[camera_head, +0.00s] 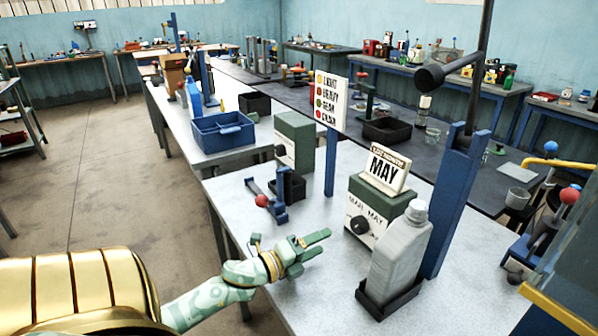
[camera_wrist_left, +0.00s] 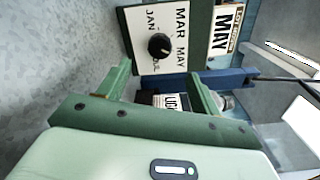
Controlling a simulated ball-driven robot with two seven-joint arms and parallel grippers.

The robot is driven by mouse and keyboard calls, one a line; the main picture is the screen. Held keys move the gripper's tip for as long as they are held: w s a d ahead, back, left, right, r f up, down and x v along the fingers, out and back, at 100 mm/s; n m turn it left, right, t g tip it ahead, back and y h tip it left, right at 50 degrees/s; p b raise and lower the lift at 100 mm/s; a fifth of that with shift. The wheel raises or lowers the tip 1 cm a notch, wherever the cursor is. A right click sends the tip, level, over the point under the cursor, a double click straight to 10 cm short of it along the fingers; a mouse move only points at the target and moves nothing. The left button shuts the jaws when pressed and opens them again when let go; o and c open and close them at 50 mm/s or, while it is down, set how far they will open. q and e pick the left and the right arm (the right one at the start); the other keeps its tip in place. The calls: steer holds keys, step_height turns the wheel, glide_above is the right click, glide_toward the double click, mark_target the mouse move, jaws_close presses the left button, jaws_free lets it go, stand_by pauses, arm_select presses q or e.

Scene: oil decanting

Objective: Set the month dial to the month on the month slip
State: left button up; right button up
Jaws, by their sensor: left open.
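The month slip (camera_head: 386,168) is a cream card reading MAY, standing on top of a green box (camera_head: 390,194). In the left wrist view, the dial appears beyond the fingertips (camera_wrist_left: 160,70).
A grey bottle (camera_head: 401,250) stands in a black tray (camera_head: 390,301) right of the dial, before a blue post (camera_head: 452,205). The front white tabletop (camera_head: 325,300) is clear.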

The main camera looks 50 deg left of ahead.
arm_select(q)
steer(key=s, duration=0.5)
steer(key=shift+a, duration=0.35)
